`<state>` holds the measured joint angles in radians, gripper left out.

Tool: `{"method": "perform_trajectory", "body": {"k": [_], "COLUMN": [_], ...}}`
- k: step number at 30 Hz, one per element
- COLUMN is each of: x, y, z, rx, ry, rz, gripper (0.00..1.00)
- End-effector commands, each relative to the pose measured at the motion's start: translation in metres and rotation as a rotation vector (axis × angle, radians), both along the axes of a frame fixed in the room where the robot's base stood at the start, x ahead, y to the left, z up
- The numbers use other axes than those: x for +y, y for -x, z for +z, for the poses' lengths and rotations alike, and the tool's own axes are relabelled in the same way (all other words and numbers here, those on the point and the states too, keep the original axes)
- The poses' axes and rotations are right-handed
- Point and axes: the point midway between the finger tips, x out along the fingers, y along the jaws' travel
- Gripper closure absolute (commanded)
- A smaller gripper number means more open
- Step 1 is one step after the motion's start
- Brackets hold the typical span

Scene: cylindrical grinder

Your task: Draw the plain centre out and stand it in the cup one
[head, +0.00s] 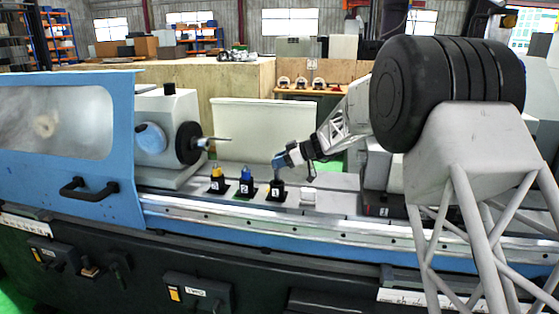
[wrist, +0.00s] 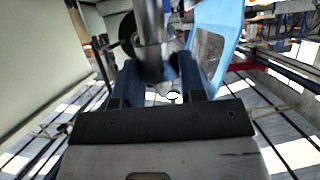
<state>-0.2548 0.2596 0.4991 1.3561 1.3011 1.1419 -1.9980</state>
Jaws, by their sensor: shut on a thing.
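My gripper (head: 279,163) is low over the grinder's bed, right above the rightmost of three black cups (head: 277,192). In the wrist view its blue fingers (wrist: 160,75) are shut on a grey metal cylinder (wrist: 150,25), seemingly the plain centre. The cylinder's lower end is hidden, so I cannot tell whether it is inside that cup. The left cup (head: 218,186) holds a yellow-topped piece (head: 217,171). The middle cup (head: 246,188) holds a blue-topped piece (head: 246,174). The cup labels are too small to read surely.
The headstock's dark round face (head: 188,143) is left of the cups, with a thin grey piece (head: 217,140) sticking out rightward. The blue door (head: 120,150) stands at the left. A pale panel (head: 245,125) stands behind.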

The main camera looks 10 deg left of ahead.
Motion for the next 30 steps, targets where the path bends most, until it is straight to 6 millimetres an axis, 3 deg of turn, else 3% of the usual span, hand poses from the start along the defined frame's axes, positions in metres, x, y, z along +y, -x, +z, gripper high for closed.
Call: {"method": "perform_trajectory", "body": {"k": [30], "x": [0.0], "y": [0.0], "z": [-0.016], "rx": [-0.002], "ry": [0.0], "rz": [0.0], "gripper": [1.0]}}
